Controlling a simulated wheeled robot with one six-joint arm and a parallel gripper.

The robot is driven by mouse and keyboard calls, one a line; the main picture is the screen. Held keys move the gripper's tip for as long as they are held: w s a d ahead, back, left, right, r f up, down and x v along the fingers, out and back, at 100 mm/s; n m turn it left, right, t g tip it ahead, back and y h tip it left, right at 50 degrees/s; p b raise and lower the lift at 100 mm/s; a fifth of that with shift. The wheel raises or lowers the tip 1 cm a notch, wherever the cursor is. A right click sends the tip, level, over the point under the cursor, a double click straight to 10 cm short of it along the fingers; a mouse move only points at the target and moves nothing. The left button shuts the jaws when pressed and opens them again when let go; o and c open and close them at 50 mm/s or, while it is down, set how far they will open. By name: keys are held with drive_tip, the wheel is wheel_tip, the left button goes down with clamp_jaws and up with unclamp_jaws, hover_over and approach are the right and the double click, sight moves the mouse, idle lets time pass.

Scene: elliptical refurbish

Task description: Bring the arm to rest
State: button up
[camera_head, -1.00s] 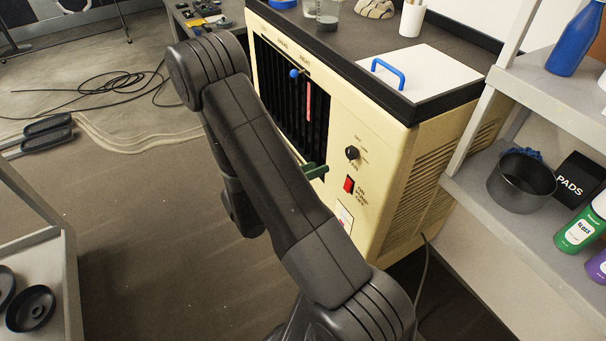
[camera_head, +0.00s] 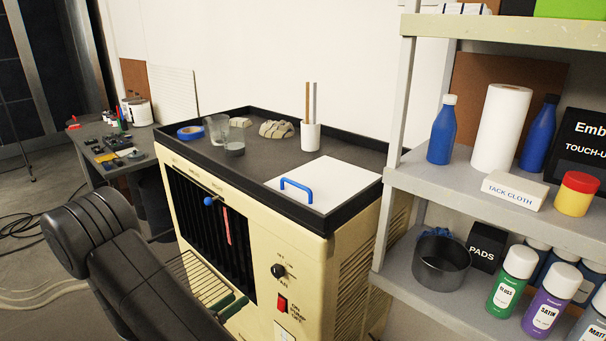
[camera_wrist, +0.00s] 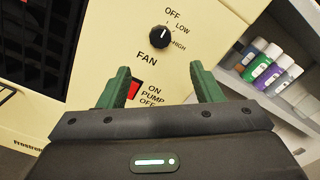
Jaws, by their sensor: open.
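My gripper (camera_wrist: 161,86) is open, with two green fingers spread apart and nothing between them. In the wrist view the fingers lie in front of the cream machine panel (camera_wrist: 88,65), below the black fan knob (camera_wrist: 159,37). The left finger is beside the red pump switch (camera_wrist: 134,90) and partly overlaps its area. In the head view the green fingers (camera_head: 230,307) show low in the picture, left of the red switch (camera_head: 282,303). Whether they touch the panel cannot be told. My dark arm fills the lower left.
The machine's top holds a white board with a blue handle (camera_head: 297,188), a white cup (camera_head: 311,135), beakers and blue tape (camera_head: 190,132). A grey shelf (camera_head: 448,183) with bottles stands close on the right. A cable lies on the floor at left.

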sight(275, 273)
drive_tip(key=p+x, duration=0.1)
drive_tip(key=x, duration=1.2)
drive_tip(key=shift+w+d, duration=0.15)
drive_tip(key=b+v, duration=0.1)
drive_tip(key=v, duration=1.3)
drive_tip(key=p+x, duration=0.1)
drive_tip(key=x, duration=1.2)
drive_tip(key=shift+w+d, duration=0.25)
drive_tip(key=shift+d, duration=0.05)
drive_tip(key=shift+w+d+f, duration=0.1)
drive_tip(key=shift+w, duration=0.15)
drive_tip(key=m+b, duration=0.1)
drive_tip(key=m, duration=0.3)
drive_tip(key=shift+s+m+b, duration=0.1)
drive_tip(key=shift+m+b, duration=0.25)
drive_tip(key=shift+m, duration=0.05)
drive_tip(key=m+b, duration=0.1)
drive_tip(key=m, duration=0.3)
drive_tip(key=shift+s+a, duration=0.25)
